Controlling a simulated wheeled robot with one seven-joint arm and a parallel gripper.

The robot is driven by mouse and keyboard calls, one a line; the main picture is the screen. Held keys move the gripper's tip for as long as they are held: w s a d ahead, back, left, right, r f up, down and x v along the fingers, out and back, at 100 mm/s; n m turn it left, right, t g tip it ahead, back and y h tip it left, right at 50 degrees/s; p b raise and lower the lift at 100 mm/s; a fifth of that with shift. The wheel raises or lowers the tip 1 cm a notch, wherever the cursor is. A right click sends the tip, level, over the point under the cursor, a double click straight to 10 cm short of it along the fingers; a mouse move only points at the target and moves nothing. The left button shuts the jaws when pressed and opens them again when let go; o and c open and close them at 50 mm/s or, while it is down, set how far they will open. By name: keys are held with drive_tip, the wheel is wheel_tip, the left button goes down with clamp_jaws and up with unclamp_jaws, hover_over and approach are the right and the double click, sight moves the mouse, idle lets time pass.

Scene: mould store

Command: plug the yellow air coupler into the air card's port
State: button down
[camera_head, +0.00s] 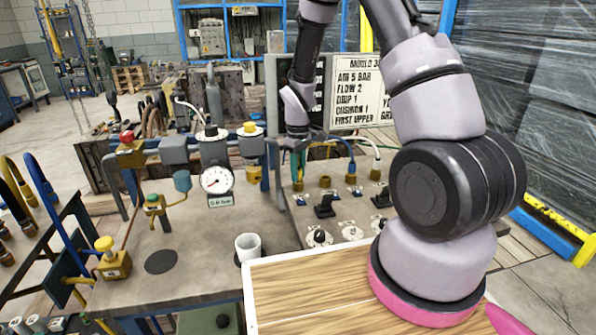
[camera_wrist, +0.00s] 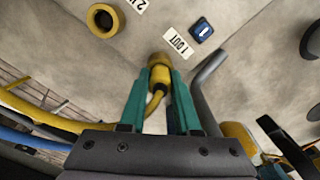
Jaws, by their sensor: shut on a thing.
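My gripper (camera_head: 298,168) is low over the left end of the sloped grey port panel (camera_head: 336,218). In the wrist view its teal fingers (camera_wrist: 160,95) are shut on the yellow air coupler (camera_wrist: 159,75), with a yellow hose curving down from it. The coupler's far end is at the panel beside the "1 OUT" label (camera_wrist: 178,42); I cannot tell whether it is in a port or just in front. A yellow-ringed port (camera_wrist: 103,17) with a dark opening shows to the upper left. The card (camera_head: 357,92) reads "AIR 5 BAR", "FLOW 2", "DRIP 1"; my arm hides part.
Brass (camera_head: 325,181) and blue fittings stand along the panel, some with hoses. Black levers (camera_head: 324,206) and knobs stand in front. A pressure gauge (camera_head: 216,180) is to the left, and a white cup (camera_head: 248,247) stands on the bench. A grey bent rod (camera_wrist: 205,75) is close right of my fingers.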

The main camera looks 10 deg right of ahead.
drive_tip(key=shift+f, duration=0.1)
drive_tip(key=c, duration=0.5)
unclamp_jaws()
drive_tip(key=shift+c, duration=0.2)
drive_tip(key=o, duration=0.4)
drive_tip(key=shift+r, duration=3.8)
